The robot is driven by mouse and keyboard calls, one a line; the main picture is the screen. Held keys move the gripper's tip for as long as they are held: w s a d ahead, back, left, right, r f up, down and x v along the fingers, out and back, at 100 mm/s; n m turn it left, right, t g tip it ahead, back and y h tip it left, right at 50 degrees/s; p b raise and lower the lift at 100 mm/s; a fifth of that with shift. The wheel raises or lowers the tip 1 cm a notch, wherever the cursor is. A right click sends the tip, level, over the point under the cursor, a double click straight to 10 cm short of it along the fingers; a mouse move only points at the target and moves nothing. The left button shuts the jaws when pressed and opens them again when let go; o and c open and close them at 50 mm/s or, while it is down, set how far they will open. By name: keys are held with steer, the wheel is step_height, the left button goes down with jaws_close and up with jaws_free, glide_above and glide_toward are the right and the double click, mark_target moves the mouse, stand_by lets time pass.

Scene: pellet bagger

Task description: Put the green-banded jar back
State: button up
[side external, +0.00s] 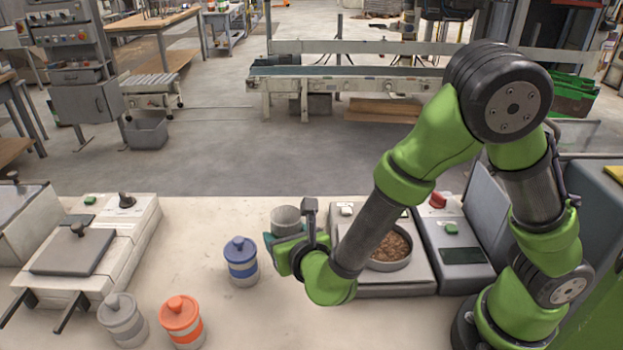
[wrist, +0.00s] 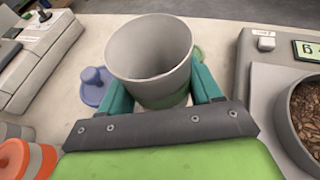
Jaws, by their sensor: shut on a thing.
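The green-banded jar (wrist: 150,45) is a grey open cup in the wrist view, with a strip of green low on its side. It looks empty and upright. The teal fingers of my gripper (wrist: 165,98) are shut on it from both sides. In the side external view the jar (side external: 286,219) shows its grey rim above my gripper (side external: 283,246), left of the scale. I cannot tell whether its base touches the table. A green piece (wrist: 197,53), perhaps its lid, shows partly behind the jar in the wrist view.
A blue-lidded jar (side external: 240,262) stands just left of my gripper. An orange jar (side external: 182,322) and a grey-lidded jar (side external: 122,320) stand nearer the front. A dish of brown pellets (side external: 391,248) sits on the scale at right. A sealer (side external: 75,250) is at left.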

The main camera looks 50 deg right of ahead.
steer(key=shift+f, duration=4)
steer(key=shift+f, duration=0.2)
steer(key=o, duration=1.4)
steer(key=shift+r, duration=0.15)
steer(key=shift+s+a+r, duration=0.1)
steer(key=shift+s+r, duration=0.05)
steer(key=shift+s, duration=0.05)
steer(key=v, duration=1.1)
steer(key=shift+s+a, duration=0.1)
steer(key=shift+s, duration=0.15)
